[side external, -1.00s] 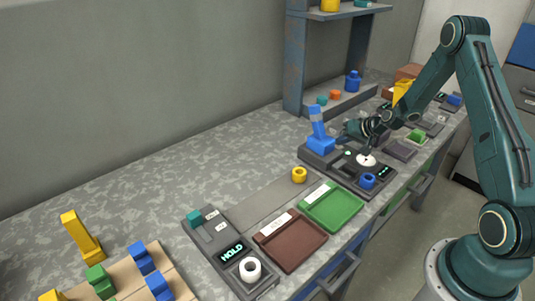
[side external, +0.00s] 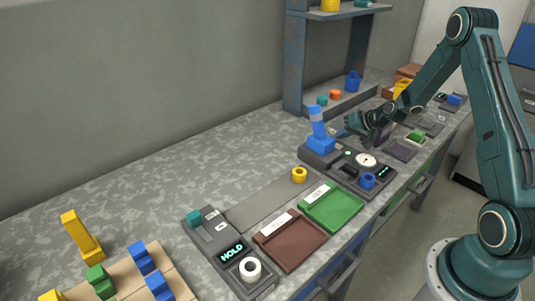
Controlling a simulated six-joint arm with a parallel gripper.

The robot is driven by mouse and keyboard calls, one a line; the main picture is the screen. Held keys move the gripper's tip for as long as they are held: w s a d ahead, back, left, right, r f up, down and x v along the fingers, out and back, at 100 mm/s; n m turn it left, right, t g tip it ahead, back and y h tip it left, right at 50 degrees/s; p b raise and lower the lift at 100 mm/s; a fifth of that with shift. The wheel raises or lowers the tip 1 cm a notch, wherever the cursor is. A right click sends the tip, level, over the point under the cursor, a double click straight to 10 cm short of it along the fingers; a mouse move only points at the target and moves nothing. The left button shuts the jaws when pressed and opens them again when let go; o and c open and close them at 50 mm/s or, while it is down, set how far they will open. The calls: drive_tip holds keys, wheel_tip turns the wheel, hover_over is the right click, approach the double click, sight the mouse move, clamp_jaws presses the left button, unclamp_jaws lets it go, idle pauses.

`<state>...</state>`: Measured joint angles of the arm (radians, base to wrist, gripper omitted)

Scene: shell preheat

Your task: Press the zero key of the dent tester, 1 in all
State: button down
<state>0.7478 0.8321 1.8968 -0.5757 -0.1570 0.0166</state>
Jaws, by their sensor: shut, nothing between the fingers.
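A dark grey device, which looks like the dent tester (side external: 325,160), lies on the bench near the middle right. It carries a blue upright (side external: 317,128), a round white dial (side external: 367,160), a small lit display (side external: 383,171) and a blue ring (side external: 367,181). A small pale spot (side external: 348,153) left of the dial may be a key; no label on it is readable. My gripper (side external: 376,143) is shut and empty, just behind and above the dial, apart from it as far as I can tell. Its fingertips are small and dark here.
A second grey device with a HOLD display (side external: 232,251) and a white ring (side external: 250,267) stands nearer. A blue shelf post (side external: 294,70) rises behind.

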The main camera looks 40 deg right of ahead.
sight(339, 148)
drive_tip(key=shift+r, duration=1.85)
drive_tip(key=s+a+r+n+g, duration=0.1)
drive_tip(key=s+a+r+n, duration=0.25)
drive_tip(key=a+r, duration=0.55)
drive_tip(key=s+a+r+n+g, duration=0.1)
drive_tip(key=s+a+r+n, duration=0.1)
drive_tip(key=s+a+r, duration=0.7)
drive_tip(key=s+a, duration=0.1)
drive_tip(key=s, duration=0.3)
drive_tip(key=s+a+r+n+g, duration=0.1)
drive_tip(key=s+a+r, duration=0.1)
drive_tip(key=s, duration=0.5)
drive_tip(key=s+a+r+n+h, duration=0.1)
drive_tip(key=s+a+r, duration=0.1)
drive_tip(key=s+a, duration=0.3)
drive_tip(key=shift+s+r+g, duration=0.3)
drive_tip(key=shift+s+r, duration=0.05)
drive_tip(key=shift+s, duration=0.9)
